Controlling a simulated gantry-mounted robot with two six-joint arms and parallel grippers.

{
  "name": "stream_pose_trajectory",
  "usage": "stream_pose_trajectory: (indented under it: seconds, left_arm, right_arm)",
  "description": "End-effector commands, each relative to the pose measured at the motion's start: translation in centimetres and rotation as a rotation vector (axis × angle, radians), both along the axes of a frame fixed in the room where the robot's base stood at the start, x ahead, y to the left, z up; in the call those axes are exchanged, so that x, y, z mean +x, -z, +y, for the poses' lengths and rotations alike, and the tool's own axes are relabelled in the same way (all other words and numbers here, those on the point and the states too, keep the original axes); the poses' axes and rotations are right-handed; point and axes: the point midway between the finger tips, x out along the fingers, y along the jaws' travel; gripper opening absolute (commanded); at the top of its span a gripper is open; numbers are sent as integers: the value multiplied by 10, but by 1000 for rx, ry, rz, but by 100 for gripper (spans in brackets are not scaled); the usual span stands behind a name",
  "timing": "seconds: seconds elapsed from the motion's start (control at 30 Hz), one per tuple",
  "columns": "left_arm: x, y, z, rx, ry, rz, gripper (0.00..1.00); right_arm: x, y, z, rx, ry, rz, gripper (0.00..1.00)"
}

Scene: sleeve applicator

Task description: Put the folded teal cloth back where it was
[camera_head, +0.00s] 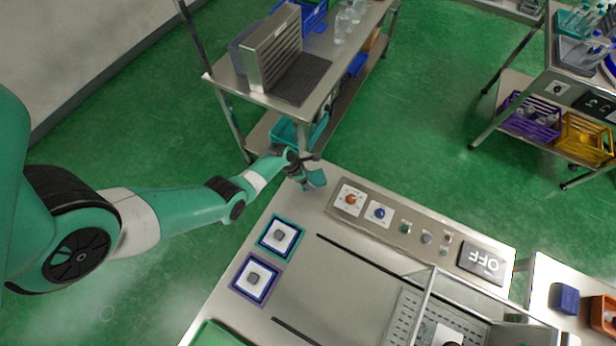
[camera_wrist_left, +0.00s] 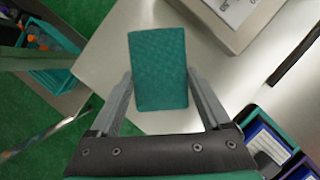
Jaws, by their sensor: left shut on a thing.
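The folded teal cloth (camera_head: 317,179) is at the far left corner of the steel worktop. In the left wrist view the cloth (camera_wrist_left: 158,62) shows as a flat teal block between the two fingers. My left gripper (camera_head: 307,178) is shut on it, with a finger against each side. I cannot tell whether the cloth touches the worktop or is held just above it. My right gripper is in neither view.
The steel worktop (camera_head: 330,290) holds a control panel (camera_head: 415,228) with knobs and an OFF display, and two framed square pads (camera_head: 280,237) (camera_head: 256,279). A shelf cart (camera_head: 230,82) with a teal basket (camera_head: 285,131) stands just beyond the gripper. Bare worktop lies between panel and pads.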

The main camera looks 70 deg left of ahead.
Motion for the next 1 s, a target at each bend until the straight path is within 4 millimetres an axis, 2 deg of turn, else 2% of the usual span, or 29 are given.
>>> stream_pose_trajectory:
  seconds: [0.1, 0.23, 0.6, 0.63, 0.7, 0.73, 1.0]
  left_arm:
    - [1, 17, 9, -1, -4, -1, 37]
    - [0, 41, 7, -1, -1, 0, 37]
    - [0, 42, 7, 0, -1, 0, 37]
    - [0, 42, 7, 0, -1, 0, 83]
    - [0, 41, 7, 0, -1, 0, 96]
    - [0, 41, 7, 0, -1, 0, 100]
    - [1, 38, 7, 0, -1, 0, 100]
  right_arm:
    - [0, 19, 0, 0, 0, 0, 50]
    - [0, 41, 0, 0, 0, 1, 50]
    - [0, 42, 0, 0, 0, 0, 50]
    - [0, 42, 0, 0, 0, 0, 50]
    - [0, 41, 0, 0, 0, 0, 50]
    - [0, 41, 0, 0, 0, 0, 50]
    - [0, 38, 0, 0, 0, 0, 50]
